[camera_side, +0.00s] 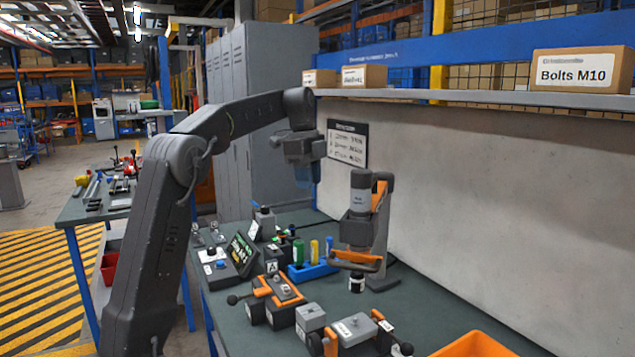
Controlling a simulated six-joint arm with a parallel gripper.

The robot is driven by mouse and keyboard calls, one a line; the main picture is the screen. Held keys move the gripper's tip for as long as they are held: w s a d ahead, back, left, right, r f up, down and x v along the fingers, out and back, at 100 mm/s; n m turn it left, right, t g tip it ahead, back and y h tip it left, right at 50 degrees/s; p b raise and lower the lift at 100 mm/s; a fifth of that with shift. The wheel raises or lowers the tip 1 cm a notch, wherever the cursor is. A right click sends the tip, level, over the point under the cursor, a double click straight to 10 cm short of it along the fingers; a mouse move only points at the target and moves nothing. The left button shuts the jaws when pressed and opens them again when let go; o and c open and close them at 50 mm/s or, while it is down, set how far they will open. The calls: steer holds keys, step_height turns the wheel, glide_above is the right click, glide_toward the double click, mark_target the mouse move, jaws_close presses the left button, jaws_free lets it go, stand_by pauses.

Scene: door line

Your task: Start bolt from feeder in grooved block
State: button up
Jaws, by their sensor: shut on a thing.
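My gripper (305,172) is high above the back left of the bench, in front of the grey lockers, its fingers pointing down. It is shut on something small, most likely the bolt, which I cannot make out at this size. Two orange and dark clamping fixtures stand on the bench front, the left fixture (277,298) and the right fixture (352,332), both with grey metal parts. I cannot tell which part is the grooved block. The feeder is not clearly identifiable. My gripper is well apart from both fixtures.
A tall grey and orange press (361,205) stands near the wall. A blue rack (312,271) with coloured cylinders is left of it. A control box with a screen (241,254) sits at the left edge. An orange bin (474,346) is front right. Bare bench (425,309) lies right of the press.

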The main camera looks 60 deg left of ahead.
step_height(320, 180, down, 31)
steer(key=shift+d+r, duration=0.15)
stand_by(0.4)
steer(key=shift+f, duration=1.35)
stand_by(3.6)
steer(key=o, duration=1.4)
